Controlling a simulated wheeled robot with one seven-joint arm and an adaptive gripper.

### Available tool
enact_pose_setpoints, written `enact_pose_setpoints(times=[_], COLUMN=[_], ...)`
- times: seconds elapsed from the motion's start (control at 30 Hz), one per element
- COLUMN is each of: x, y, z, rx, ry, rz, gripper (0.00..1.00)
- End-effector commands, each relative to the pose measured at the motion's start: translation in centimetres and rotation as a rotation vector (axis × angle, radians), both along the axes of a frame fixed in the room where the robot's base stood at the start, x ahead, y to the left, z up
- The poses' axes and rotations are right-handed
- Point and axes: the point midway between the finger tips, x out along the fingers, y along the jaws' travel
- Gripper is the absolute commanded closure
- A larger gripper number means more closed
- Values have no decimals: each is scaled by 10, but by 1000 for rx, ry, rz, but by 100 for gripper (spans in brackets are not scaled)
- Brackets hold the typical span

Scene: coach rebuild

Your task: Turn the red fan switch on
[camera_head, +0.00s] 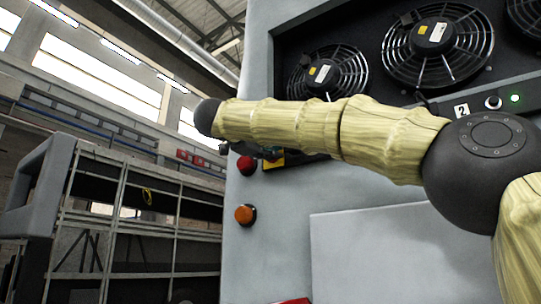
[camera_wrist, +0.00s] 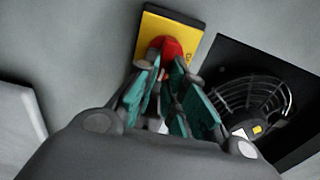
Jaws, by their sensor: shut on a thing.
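The red fan switch (camera_wrist: 171,47) sits on a yellow plate (camera_wrist: 185,31) on the grey cabinet wall, at the top middle of the wrist view. My gripper (camera_wrist: 168,66) has its teal-padded fingers around the red knob, shut on it. The fingertips cover the lower part of the knob. In the head view my gripper (camera_head: 262,152) reaches the cabinet below the left fan, and the yellow plate (camera_head: 274,160) shows partly behind it. My arm hides most of the switch there.
A red button (camera_head: 246,166) and an orange button (camera_head: 245,214) are on the cabinet at left. Several caged fans (camera_head: 328,74) are set in a dark panel above. A small knob (camera_head: 493,102) and a green light (camera_head: 515,98) are at right. A metal rack (camera_head: 135,220) stands at left.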

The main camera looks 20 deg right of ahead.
Motion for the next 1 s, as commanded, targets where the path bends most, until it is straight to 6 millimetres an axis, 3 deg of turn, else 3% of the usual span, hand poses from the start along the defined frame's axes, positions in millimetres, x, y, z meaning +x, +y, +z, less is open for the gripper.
enact_pose_setpoints(times=[0.5,0.53,0.63,1.0], x=[1,1,1,-1], y=[0,0,0,2], z=[-3,-3,-3,-1], rx=[14,14,13,12], ry=[-12,-12,-12,-14], rz=[-1,-1,-1,0], gripper=[100,87,68,67])
